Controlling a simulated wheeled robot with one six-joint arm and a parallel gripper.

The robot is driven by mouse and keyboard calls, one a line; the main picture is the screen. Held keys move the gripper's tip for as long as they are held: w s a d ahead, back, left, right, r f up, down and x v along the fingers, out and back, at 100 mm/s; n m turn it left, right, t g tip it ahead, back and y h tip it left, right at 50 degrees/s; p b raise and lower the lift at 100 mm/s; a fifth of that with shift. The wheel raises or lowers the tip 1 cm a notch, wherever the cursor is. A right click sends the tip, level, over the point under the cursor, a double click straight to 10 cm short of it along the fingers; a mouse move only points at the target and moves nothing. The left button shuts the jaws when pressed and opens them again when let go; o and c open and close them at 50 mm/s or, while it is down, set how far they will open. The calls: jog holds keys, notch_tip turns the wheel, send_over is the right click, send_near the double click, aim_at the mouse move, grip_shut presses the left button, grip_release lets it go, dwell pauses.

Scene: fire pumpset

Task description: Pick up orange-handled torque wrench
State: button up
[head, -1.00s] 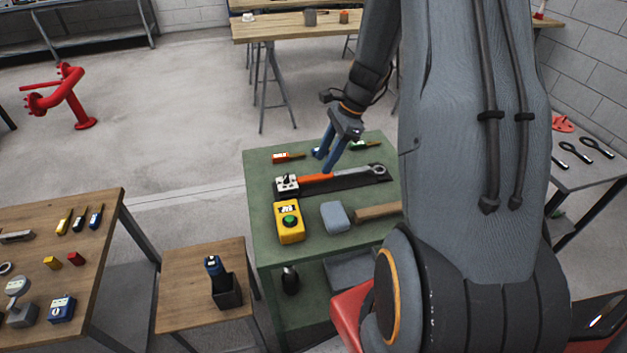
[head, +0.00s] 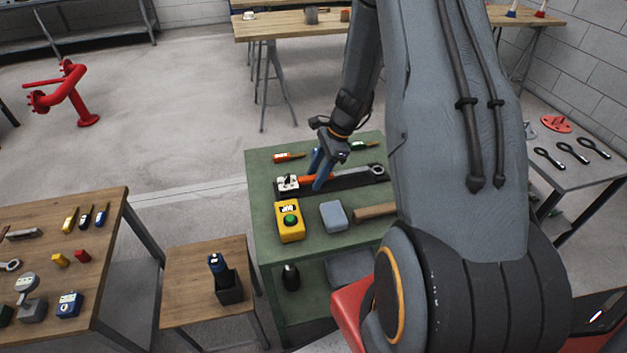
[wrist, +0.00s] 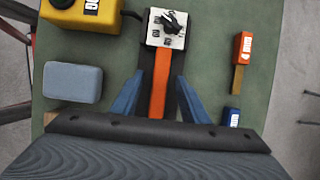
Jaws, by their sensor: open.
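The torque wrench lies on a dark mat or holder on the green table (head: 262,225). Its orange handle (wrist: 159,84) runs between my fingers in the wrist view, and it shows partly in the head view (head: 308,181). A grey-white block with a black knob (wrist: 167,28) is at the handle's end. The wrench's ring head (head: 376,170) is at the right in the head view. My gripper (wrist: 158,98) is open, with one blue finger on each side of the handle and gaps visible. It also shows over the wrench in the head view (head: 318,178).
A yellow box with a green button (head: 290,221), a blue-grey block (head: 334,216) and a wooden handle (head: 375,212) lie in front of the wrench. A wooden side table (head: 190,300) stands at left.

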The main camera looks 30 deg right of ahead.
jog(key=shift+f, duration=0.25)
dwell(0.3)
jog(key=shift+c, duration=0.5)
grip_shut()
